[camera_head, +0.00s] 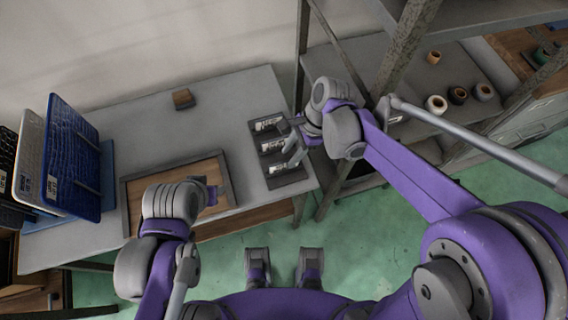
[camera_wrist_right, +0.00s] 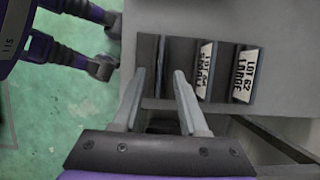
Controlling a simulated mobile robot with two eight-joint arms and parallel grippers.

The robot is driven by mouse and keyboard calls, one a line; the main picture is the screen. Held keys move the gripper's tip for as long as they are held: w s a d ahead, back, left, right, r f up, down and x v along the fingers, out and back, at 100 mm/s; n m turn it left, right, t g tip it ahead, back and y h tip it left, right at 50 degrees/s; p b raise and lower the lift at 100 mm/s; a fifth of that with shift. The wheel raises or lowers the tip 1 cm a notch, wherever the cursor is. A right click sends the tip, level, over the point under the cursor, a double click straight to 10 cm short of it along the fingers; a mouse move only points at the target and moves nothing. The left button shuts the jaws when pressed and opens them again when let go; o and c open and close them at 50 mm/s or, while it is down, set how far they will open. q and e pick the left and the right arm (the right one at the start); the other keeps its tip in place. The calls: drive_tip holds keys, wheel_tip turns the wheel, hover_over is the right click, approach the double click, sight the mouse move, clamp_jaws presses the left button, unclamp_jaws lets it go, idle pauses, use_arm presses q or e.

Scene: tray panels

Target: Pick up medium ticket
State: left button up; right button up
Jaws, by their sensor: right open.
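Three pale printed tickets stand in dark slotted holders at the grey table's right end in the head view: a far one (camera_head: 267,124), a middle one (camera_head: 271,145) and a near one (camera_head: 277,170). In the right wrist view the rightmost ticket (camera_wrist_right: 246,75) reads LARGE, and the one beside it (camera_wrist_right: 205,72) seems to read SMALL. The slot left of these, with a thin pale edge, lies between and behind my fingers; its label is not readable. My right gripper (camera_head: 290,141) is open above the holders; its spread fingers also show in the wrist view (camera_wrist_right: 160,73). My left gripper (camera_head: 211,195) is over the wooden tray, its jaws unclear.
The wooden tray (camera_head: 128,200) lies at the table's front. Blue and white panels (camera_head: 74,150) stand at the left. A small brown block (camera_head: 183,98) lies at the back. A shelf post (camera_head: 301,60) and several small pots (camera_head: 437,104) are at the right. The table's middle is clear.

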sight(285, 161)
drive_tip(key=x, duration=0.5)
drive_tip(key=shift+b, duration=0.3)
clamp_jaws()
